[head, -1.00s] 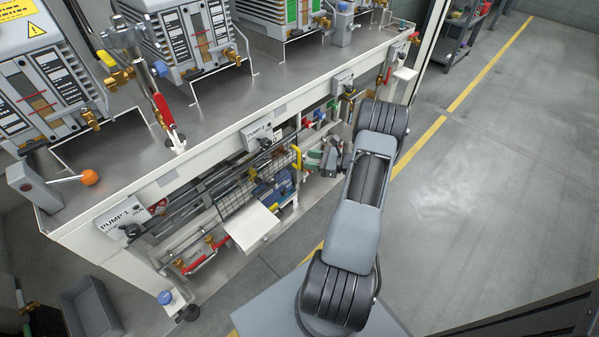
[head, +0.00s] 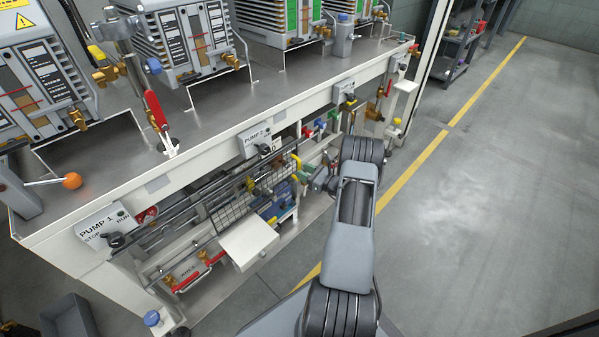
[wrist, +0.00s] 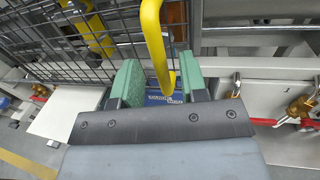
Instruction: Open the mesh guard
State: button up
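The mesh guard (head: 232,212) is a dark wire grid in the lower bay of the white bench, in front of the pipework. It also fills the upper left of the wrist view (wrist: 95,45). Its yellow handle (head: 297,163) is at its right end. In the wrist view the yellow handle (wrist: 155,45) comes down from the top, and its lower end lies between my green fingertips. My gripper (wrist: 160,82) is open, with a gap on each side of the handle. In the head view my gripper (head: 307,179) is beside the handle, its fingers partly hidden.
A white flat plate (head: 249,243) juts out below the guard. Brass valves with red levers (wrist: 290,110) are at the right of the wrist view. Pump switches (head: 258,143) line the bench edge. Grey floor (head: 480,220) is clear to the right.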

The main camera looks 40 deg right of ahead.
jog(key=shift+b+x, duration=0.3)
jog(key=shift+x, duration=1.1)
jog(key=shift+c, duration=0.2)
grip_shut()
